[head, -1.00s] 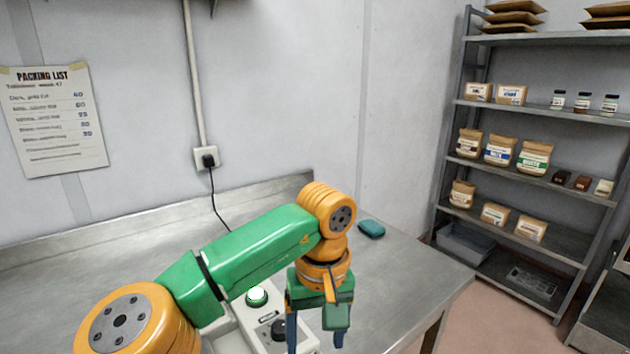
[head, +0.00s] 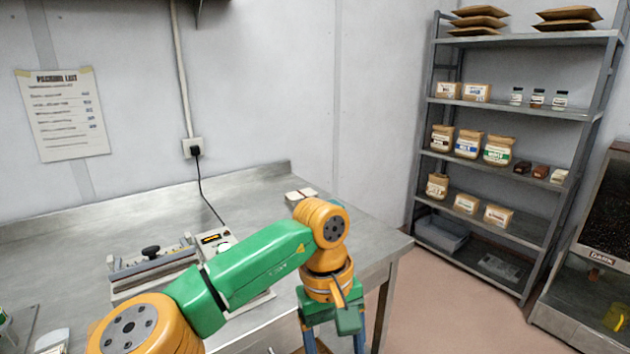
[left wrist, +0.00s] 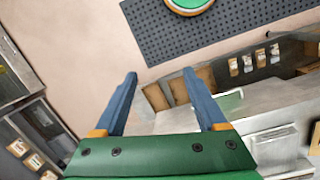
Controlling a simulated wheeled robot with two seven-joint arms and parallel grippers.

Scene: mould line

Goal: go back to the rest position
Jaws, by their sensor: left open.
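My left gripper (head: 335,335) is at the lower middle of the head view, beyond the front edge of the steel table. Its blue fingers point down, partly cut off by the frame. In the left wrist view its two blue fingers (left wrist: 160,78) stand apart with nothing between them. My right gripper is in neither view.
The steel table (head: 80,235) carries a grey-white machine (head: 150,262) with a dark knob, partly behind my left arm. A small white item (head: 300,194) lies near the table's back. Shelving (head: 520,110) stands at right, with a dark-fronted unit (head: 600,258). Floor between is clear.

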